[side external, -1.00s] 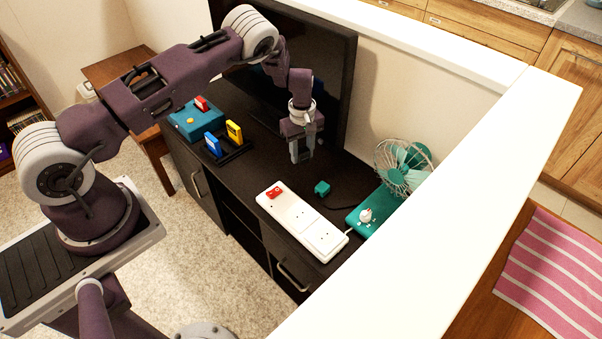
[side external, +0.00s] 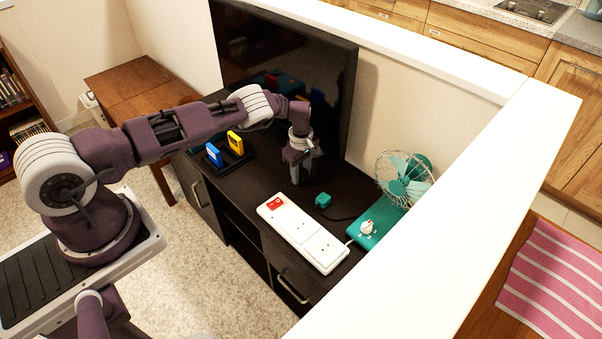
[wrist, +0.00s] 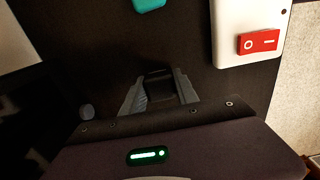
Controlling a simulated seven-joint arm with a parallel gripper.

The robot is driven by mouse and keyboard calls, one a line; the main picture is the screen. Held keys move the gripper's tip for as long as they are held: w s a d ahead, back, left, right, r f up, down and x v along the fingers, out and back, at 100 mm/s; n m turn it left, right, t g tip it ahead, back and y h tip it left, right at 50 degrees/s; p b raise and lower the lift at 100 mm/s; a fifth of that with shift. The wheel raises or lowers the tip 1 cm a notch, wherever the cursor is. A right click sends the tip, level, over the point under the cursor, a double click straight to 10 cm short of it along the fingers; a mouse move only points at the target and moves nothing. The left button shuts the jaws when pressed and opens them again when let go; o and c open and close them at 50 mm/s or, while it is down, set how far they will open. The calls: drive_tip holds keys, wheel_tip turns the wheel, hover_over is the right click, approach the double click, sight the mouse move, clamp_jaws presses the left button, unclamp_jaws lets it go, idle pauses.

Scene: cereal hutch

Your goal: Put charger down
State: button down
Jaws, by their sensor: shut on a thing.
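My gripper (side external: 299,181) is low over the dark cabinet top, left of the white power strip (side external: 309,238). In the wrist view, the fingers of my gripper (wrist: 160,98) are shut on a small black charger (wrist: 160,86). The charger is dark against the dark surface, so I cannot tell if it touches the cabinet top. In the side view it does not show clearly. The power strip (wrist: 233,48) with its red switch (wrist: 259,41) is at the upper right of the wrist view.
A teal plug (side external: 323,200) with a dark cable lies right of my gripper. A teal fan (side external: 404,180) and its teal base (side external: 377,220) stand farther right. The TV (side external: 285,85) rises behind. Blue and yellow items (side external: 235,142) stand in a black holder at left.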

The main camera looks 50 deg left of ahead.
drive_tip(key=shift+f, duration=0.1)
drive_tip(key=shift+f, duration=0.5)
drive_tip(key=c, duration=0.9)
unclamp_jaws()
drive_tip(key=shift+c, duration=0.2)
